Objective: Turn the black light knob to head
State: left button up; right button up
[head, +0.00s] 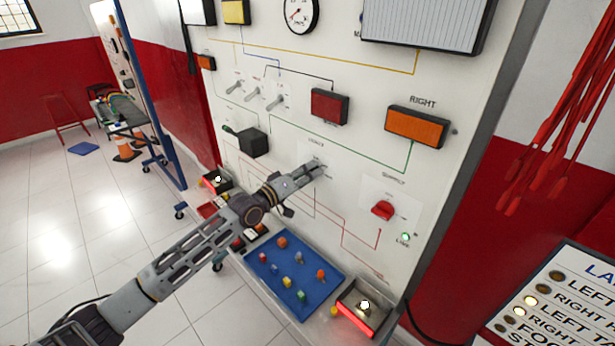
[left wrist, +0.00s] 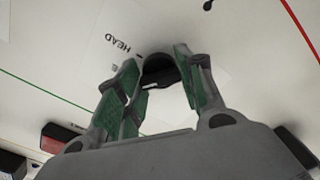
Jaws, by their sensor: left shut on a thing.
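The black light knob (left wrist: 160,71) sits on the white panel between the fingers of my left gripper (left wrist: 157,60) in the left wrist view. The fingers are closed in on its two sides. The word HEAD is printed upside down just left of the knob there. Which label the knob points to is unclear. In the head view, my left gripper (head: 318,168) is against the middle of the panel, below and left of the orange RIGHT lamp (head: 416,126). It mostly hides the knob there. My right gripper is not in view.
A red supply knob (head: 383,210) is to the right, with a lit green light (head: 405,237) below it. A black lever box (head: 252,141) and several toggle switches are to the left. A blue tray (head: 262,283) with small coloured parts and a lit headlamp box (head: 361,311) lie below.

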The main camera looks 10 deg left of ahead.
pick_arm(q)
jog(key=m, duration=1)
jog(key=shift+f, duration=0.15)
dwell(0.4)
jog(key=o, duration=1)
jog(key=shift+s+a, duration=0.15)
jog(key=shift+s, duration=0.05)
jog(key=shift+v, duration=5.75)
jog(key=shift+m, duration=0.4)
